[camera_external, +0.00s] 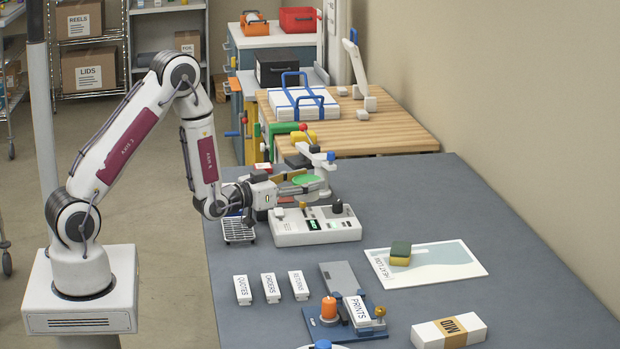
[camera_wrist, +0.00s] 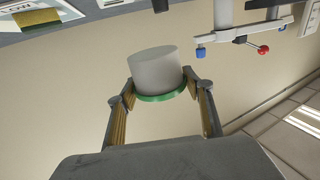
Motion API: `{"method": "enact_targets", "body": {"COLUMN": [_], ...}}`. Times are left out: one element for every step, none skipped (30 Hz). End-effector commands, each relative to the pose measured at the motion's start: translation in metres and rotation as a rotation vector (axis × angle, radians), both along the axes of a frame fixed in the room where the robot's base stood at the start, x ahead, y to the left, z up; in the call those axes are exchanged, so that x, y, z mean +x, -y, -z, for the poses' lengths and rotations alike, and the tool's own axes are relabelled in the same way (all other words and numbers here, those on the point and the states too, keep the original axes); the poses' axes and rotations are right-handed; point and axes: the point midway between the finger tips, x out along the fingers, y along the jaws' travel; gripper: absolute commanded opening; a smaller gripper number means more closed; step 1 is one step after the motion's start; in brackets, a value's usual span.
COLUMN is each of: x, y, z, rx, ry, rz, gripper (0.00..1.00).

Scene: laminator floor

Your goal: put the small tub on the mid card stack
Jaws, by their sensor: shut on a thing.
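The small tub is a pale grey cylinder (camera_wrist: 155,70) with a green lid or rim. In the wrist view it sits between both fingers of my gripper (camera_wrist: 158,92). In the external view its green top (camera_external: 308,179) shows at the end of my gripper (camera_external: 297,183), above the back of the white control box; its body is hard to make out there. My gripper is shut on the tub. The mid card stack is a white block with a tan "MID" band (camera_external: 453,330), lying at the front right of the grey table, well apart from the gripper.
A white control box (camera_external: 317,229) stands below my gripper. Small labelled blocks (camera_external: 271,287) and a blue fixture with an orange knob (camera_external: 329,311) stand at the front. The right table side is clear.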

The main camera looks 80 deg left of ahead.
Motion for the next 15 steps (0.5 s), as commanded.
{"method": "enact_targets", "body": {"x": [-0.003,-0.004,-0.006,-0.008,-0.009,-0.012,-0.013,-0.015,-0.018,-0.020,-0.022,-0.025,-0.028,-0.030,-0.034], "y": [-0.017,-0.025,-0.036,-0.045,-0.053,-0.064,-0.072,-0.081,-0.091,-0.100,-0.108,-0.120,-0.127,-0.136,-0.147], "z": [0.001,0.001,0.002,0.003,0.003,0.004,0.005,0.005,0.006,0.007,0.007,0.008,0.009,0.009,0.010], "rx": [0.001,0.001,0.001,0.001,0.001,0.000,0.001,0.001,0.001,0.000,0.001,0.002,0.002,0.002,0.002], "ry": [0.002,0.002,0.002,0.002,0.002,0.001,0.002,0.002,0.002,0.001,0.002,0.001,0.001,0.001,0.001], "rz": [-0.022,-0.032,-0.046,-0.057,-0.067,-0.081,-0.090,-0.099,-0.112,-0.122,-0.131,-0.144,-0.152,-0.161,-0.174], "gripper": [0.29,0.29,0.29,0.29,0.29,0.29,0.29,0.29,0.29,0.29,0.29,0.29,0.29,0.29,0.29]}}
